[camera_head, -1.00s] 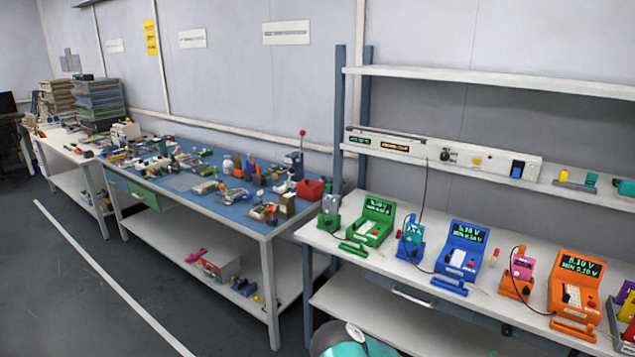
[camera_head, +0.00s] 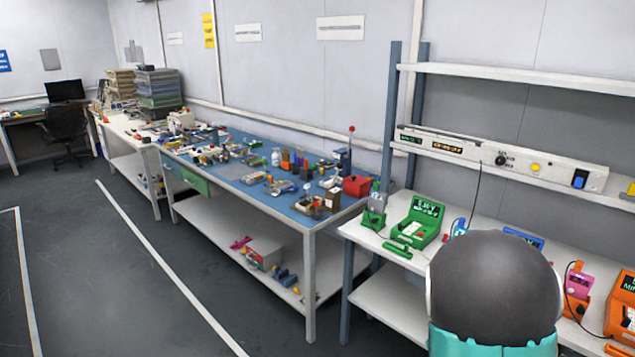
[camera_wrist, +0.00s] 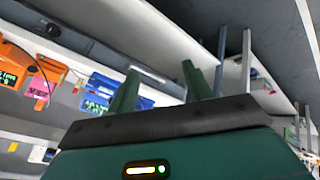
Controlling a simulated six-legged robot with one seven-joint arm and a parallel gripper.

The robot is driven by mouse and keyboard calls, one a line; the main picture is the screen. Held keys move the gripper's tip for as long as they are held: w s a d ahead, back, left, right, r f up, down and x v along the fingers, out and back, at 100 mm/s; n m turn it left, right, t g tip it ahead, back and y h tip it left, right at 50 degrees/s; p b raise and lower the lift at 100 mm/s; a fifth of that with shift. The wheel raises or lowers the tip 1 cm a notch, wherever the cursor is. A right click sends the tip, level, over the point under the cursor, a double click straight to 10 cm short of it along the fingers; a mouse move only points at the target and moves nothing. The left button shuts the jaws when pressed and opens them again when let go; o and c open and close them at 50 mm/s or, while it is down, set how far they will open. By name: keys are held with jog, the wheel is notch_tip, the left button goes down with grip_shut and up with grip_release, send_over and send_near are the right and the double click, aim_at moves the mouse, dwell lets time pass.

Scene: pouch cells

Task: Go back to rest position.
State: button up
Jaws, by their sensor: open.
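My gripper (camera_wrist: 160,90) shows in the wrist view, with two green fingers standing apart and nothing between them. The wrist view is steeply tilted. In that view the blue tester (camera_wrist: 103,90) and the orange tester (camera_wrist: 18,68) lie beyond the fingers, to their left, and the gripper is apart from them. In the head view a grey and teal part of my arm (camera_head: 493,290) rises at the lower right and covers much of the blue tester. My gripper's fingers do not show in the head view.
A white bench (camera_head: 362,236) at the right carries a green tester (camera_head: 420,222) and an orange tester (camera_head: 622,305). A blue-topped workbench (camera_head: 240,186) holds many small parts. A desk with a chair (camera_head: 66,128) stands far left. The grey floor (camera_head: 110,290) at left is clear.

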jog(key=s+a+r+y, duration=0.3)
jog(key=s+a+r, duration=0.3)
jog(key=a+r, duration=0.35)
jog(key=s+a+r+y, duration=0.2)
jog(key=s+a+r, duration=0.3)
jog(key=a+r, duration=0.5)
jog(key=s+a+r, duration=0.2)
jog(key=s+r, duration=0.3)
jog(key=s, duration=0.5)
jog(key=shift+s+a, duration=0.15)
jog(key=shift+a, duration=0.1)
